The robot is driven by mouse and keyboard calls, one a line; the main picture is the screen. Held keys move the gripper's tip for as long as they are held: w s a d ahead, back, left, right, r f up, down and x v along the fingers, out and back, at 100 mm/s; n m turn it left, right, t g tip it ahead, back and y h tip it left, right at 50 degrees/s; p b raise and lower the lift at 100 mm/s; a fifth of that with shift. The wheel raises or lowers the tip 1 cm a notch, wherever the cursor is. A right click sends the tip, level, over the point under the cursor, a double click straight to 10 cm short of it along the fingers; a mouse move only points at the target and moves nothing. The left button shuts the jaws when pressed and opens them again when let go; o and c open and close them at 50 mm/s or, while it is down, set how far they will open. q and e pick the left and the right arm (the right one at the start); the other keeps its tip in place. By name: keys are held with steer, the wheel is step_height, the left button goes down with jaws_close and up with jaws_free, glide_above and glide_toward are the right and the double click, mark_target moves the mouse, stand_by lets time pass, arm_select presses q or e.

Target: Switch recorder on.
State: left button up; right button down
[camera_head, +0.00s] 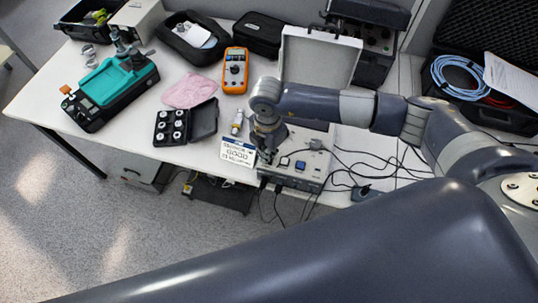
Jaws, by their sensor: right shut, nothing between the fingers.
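A grey case-like device with cables and a small blue switch, which looks like the recorder (308,168), sits at the front edge of the white table. Its light lid (318,58) stands open behind it. My right gripper (268,155) points down at the left part of the recorder panel and is shut with nothing held. It hides the panel under it, and I cannot tell whether the fingertips touch it. The recorder's power state is too small to read. My left gripper is out of view.
A white label card (238,152) stands left of the recorder. An open black box of sensors (172,126), an orange multimeter (235,70), a pink cloth (190,91) and a teal-topped device (108,82) lie further left. Black cables (352,172) spread to the right.

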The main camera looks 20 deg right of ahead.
steer(key=shift+s+f+b, duration=0.1)
steer(key=shift+f+b, duration=0.55)
steer(key=shift+f, duration=0.15)
stand_by(0.4)
steer(key=shift+r+p, duration=0.7)
steer(key=shift+r, duration=0.05)
steer(key=shift+r+p, duration=2)
steer(key=shift+r, duration=0.8)
